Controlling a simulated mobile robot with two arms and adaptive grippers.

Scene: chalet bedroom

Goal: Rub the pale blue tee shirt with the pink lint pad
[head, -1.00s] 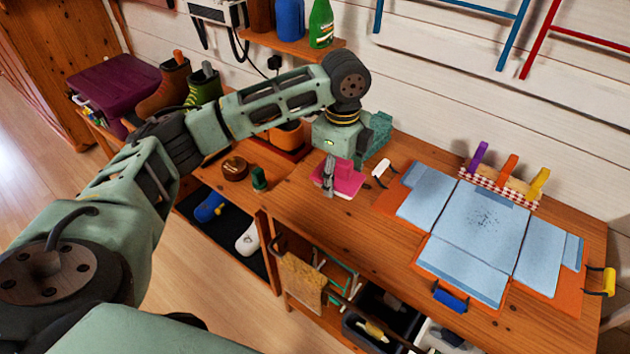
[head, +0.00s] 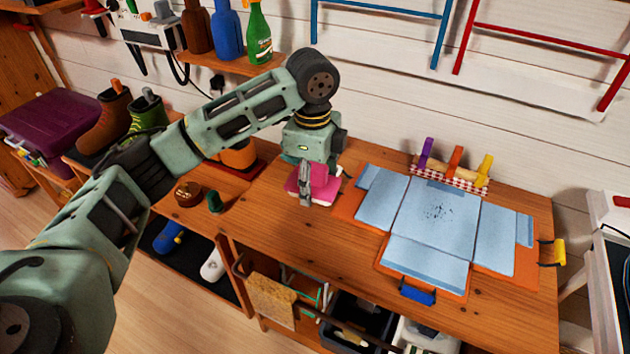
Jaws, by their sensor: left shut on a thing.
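The pale blue tee shirt (head: 432,232) lies spread flat on an orange folding board (head: 350,207), its sides and lower part in separate panels. Dark specks cluster on its middle panel. My left gripper (head: 306,186) points down left of the board and is shut on the pink lint pad (head: 321,186). The fingers hide part of the pad, and I cannot tell whether it touches the table. My right gripper is out of view.
A checked holder (head: 447,178) with purple, orange and yellow handles stands behind the board. The board has a blue handle (head: 418,294) in front and a yellow handle (head: 553,252) at right.

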